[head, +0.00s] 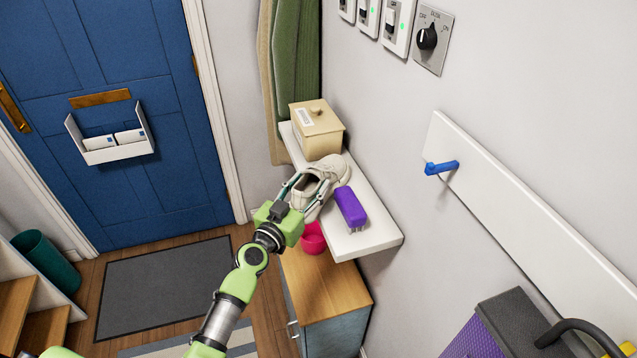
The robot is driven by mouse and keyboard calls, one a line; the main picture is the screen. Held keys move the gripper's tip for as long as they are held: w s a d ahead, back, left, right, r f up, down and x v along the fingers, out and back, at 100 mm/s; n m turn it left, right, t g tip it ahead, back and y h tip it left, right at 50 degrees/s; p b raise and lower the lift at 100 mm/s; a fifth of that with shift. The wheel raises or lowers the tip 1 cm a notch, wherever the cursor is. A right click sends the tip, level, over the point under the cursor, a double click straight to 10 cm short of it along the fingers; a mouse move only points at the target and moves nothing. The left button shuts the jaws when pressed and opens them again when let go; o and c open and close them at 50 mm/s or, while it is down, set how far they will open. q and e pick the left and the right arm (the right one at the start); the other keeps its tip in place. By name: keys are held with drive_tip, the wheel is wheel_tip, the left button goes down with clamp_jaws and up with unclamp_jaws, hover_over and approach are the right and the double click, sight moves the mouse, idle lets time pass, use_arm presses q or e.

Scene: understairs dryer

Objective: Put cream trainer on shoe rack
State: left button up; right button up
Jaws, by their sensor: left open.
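The cream trainer (332,171) sits on a white wall shelf (372,240), between a cream lidded box and a purple brush. My left gripper (307,185) is at the trainer's near end, its fingers open and spread about the shoe's opening and heel. Whether the fingers touch the shoe I cannot tell. The gripper hides part of the heel. My right gripper is not in view. I cannot make out a shoe rack in this view.
The cream box (318,130) and purple brush (350,207) stand close to the trainer. Below are a pink cup (313,238) and a wooden-topped cabinet (325,285). A blue hook (441,168) juts from the right wall. The dark doormat (160,288) is clear.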

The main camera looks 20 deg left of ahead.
use_arm(q)
drive_tip(key=shift+w+d, duration=0.2)
drive_tip(key=shift+w, duration=0.55)
drive_tip(key=shift+w+d, duration=0.15)
drive_tip(key=shift+w, duration=0.55)
drive_tip(key=shift+s, duration=0.1)
drive_tip(key=shift+c, duration=0.4)
drive_tip(key=c, duration=1)
drive_tip(key=shift+r, duration=0.1)
drive_tip(key=shift+c, duration=0.8)
